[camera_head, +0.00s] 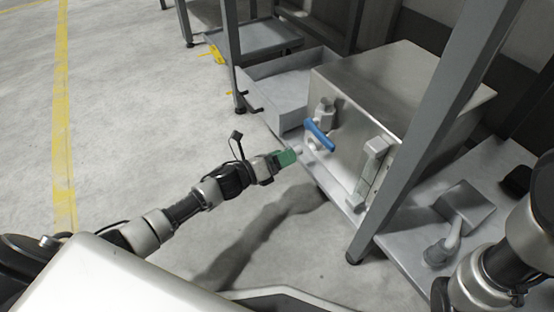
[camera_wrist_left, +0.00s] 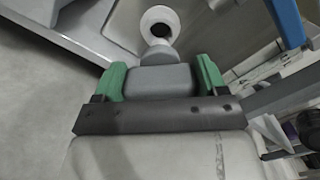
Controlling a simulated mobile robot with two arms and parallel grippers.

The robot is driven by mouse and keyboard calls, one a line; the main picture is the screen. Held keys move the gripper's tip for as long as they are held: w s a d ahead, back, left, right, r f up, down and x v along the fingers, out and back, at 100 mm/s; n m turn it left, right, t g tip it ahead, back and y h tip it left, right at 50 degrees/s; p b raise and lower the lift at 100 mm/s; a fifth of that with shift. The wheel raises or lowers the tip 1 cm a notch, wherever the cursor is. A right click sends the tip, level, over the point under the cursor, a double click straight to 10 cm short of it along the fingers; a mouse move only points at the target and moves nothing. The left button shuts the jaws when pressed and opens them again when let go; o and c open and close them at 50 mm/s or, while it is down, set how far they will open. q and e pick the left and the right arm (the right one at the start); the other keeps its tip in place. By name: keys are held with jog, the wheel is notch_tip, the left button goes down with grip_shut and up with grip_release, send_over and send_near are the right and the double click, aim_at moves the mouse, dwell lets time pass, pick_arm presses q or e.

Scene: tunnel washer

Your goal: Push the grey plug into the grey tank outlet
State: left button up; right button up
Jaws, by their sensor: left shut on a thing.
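My left gripper (camera_head: 285,158) has green fingertips and is shut on the grey plug (camera_wrist_left: 157,80). In the left wrist view the plug is a grey block with a narrower rounded nose pointing away from me. The grey tank outlet (camera_wrist_left: 160,24) is a pale ring with a dark opening, just beyond the nose and roughly in line with it. I cannot tell whether nose and ring touch. In the head view the gripper is at the left of the steel tank (camera_head: 385,85), below its blue handle (camera_head: 320,136). My right arm shows at the lower right; its gripper is out of view.
A grey frame post (camera_head: 420,140) slants down right of the tank front. A sight-glass-like fitting (camera_head: 370,175) sits on that front. An open grey tray (camera_head: 280,90) lies behind. A grey box with a pipe (camera_head: 465,207) stands at right. Floor at left is clear.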

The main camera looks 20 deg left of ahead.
aim_at(299, 150)
pick_arm(q)
jog(key=shift+b+x, duration=0.3)
jog(key=shift+x, duration=1.2)
jog(key=shift+d, duration=0.1)
jog(key=shift+b+x, duration=0.3)
jog(key=shift+x, duration=0.55)
jog(key=shift+w+d, duration=0.15)
jog(key=shift+w, duration=0.15)
jog(key=o, duration=1.1)
